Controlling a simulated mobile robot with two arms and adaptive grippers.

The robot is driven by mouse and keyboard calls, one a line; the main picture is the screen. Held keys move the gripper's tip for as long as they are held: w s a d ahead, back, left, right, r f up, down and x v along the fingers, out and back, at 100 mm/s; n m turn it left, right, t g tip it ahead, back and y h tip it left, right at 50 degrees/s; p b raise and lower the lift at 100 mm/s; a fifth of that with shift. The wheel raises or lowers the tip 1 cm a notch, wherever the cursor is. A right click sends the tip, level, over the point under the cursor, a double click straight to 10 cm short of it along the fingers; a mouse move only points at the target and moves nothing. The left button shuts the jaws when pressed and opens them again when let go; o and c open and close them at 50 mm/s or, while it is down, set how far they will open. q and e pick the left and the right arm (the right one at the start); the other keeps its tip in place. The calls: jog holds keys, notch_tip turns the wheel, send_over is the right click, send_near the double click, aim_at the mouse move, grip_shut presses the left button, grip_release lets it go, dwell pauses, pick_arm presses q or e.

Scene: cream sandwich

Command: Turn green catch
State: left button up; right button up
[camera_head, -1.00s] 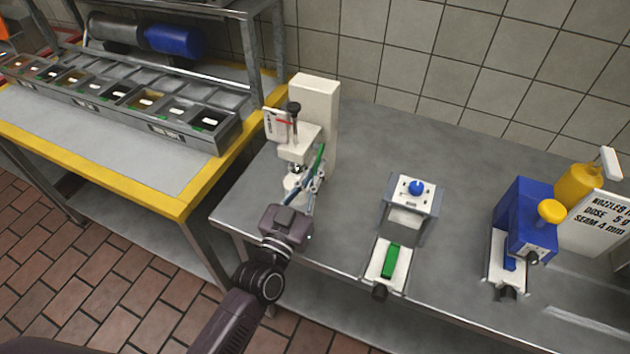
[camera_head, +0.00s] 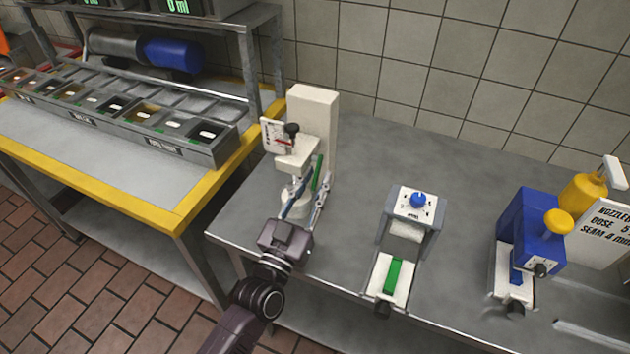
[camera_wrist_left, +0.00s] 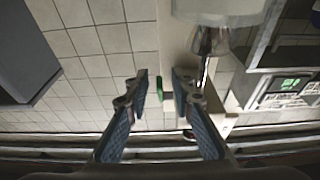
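A green upright strip, seemingly the green catch (camera_head: 317,172), is on the side of the cream press (camera_head: 313,115) at the left end of the metal table. In the left wrist view the green catch (camera_wrist_left: 160,90) shows small between my fingers, farther off. My left gripper (camera_head: 308,190) is in front of the press, with its two blue-padded fingers apart. In the left wrist view my left gripper (camera_wrist_left: 160,84) is open, with nothing between the pads. Whether a finger touches the catch cannot be told. My right gripper is not in view.
A stand with a blue knob (camera_head: 418,199) has a white slide with a green bar (camera_head: 393,276). A blue device (camera_head: 530,230), a yellow bottle (camera_head: 583,198) and a sign (camera_head: 600,233) stand at right. A yellow-edged bench (camera_head: 130,205) with bins is at left.

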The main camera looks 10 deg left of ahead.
pick_arm(q)
jog(key=shift+s+f, duration=0.1)
jog(key=v, duration=1.2)
